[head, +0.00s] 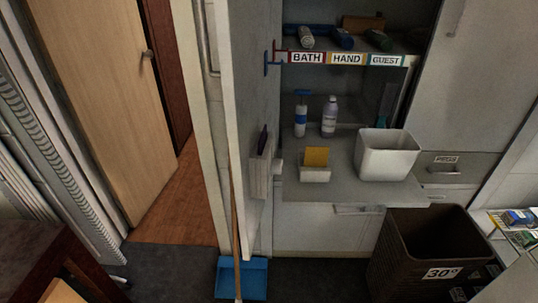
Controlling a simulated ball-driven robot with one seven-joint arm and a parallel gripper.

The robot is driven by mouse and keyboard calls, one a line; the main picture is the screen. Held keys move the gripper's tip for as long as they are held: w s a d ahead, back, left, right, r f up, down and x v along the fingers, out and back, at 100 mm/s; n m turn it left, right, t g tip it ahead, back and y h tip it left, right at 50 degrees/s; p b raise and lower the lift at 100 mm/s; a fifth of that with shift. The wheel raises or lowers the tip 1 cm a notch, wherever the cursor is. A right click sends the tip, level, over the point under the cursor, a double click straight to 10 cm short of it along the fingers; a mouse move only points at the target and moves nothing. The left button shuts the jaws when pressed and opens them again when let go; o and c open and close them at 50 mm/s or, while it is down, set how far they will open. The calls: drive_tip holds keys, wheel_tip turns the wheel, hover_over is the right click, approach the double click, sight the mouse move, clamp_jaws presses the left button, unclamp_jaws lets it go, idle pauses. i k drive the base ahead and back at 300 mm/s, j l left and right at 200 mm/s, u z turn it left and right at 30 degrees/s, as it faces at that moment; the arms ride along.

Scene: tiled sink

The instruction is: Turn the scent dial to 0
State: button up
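I cannot make out a scent dial or any number marks for one in the head view. A small pale block (278,166) sticks out at the left edge of the cabinet's lower shelf; I cannot tell what it is. A pale box (259,176) is fixed to the inner face of the open cabinet door (252,80), with a dark flat item in its top. My gripper is not in view.
The lower shelf (340,187) holds a white bin (388,155), a small white holder with a yellow pad (317,157) and bottles (329,117). A dark basket (428,255) stands at right. A blue dustpan (242,278) and broom handle (236,230) stand before the door.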

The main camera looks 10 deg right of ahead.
sight(277, 167)
drive_tip(key=i+j+z, duration=0.25)
drive_tip(key=j, duration=0.6)
drive_tip(key=j+z, duration=0.25)
drive_tip(key=j, duration=0.6)
drive_tip(key=k, duration=0.05)
